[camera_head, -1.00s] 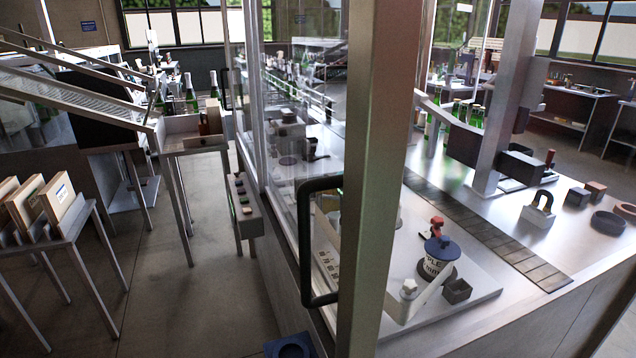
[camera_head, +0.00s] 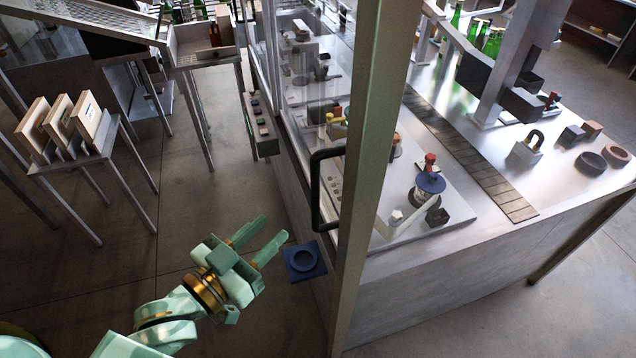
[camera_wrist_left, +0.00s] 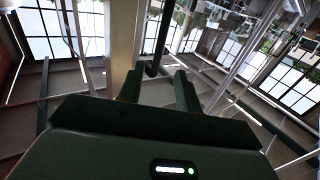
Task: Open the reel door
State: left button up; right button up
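The reel door is a clear glass panel with a metal frame (camera_head: 375,130), in the middle of the head view. Its black D-shaped handle (camera_head: 317,190) stands upright on the near side of the panel. The door looks shut, but I cannot tell for certain. My left gripper (camera_head: 276,227) is open and empty, lower left of the handle and apart from it. In the left wrist view its two fingers (camera_wrist_left: 158,84) are spread, with a dark bar, likely the handle (camera_wrist_left: 152,68), beyond and between them. My right gripper is not in view.
Behind the glass is a bench with a label reel (camera_head: 427,190) and a dark conveyor strip (camera_head: 470,155). A blue block with a round recess (camera_head: 303,262) is low beside the bench. A rack with wooden boards (camera_head: 88,115) stands left. The floor between is clear.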

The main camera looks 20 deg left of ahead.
aim_at(313, 190)
pick_arm(q)
jog(key=p+x, duration=0.2)
jog(key=x, duration=1.2)
jog(key=shift+a, duration=0.1)
grip_shut()
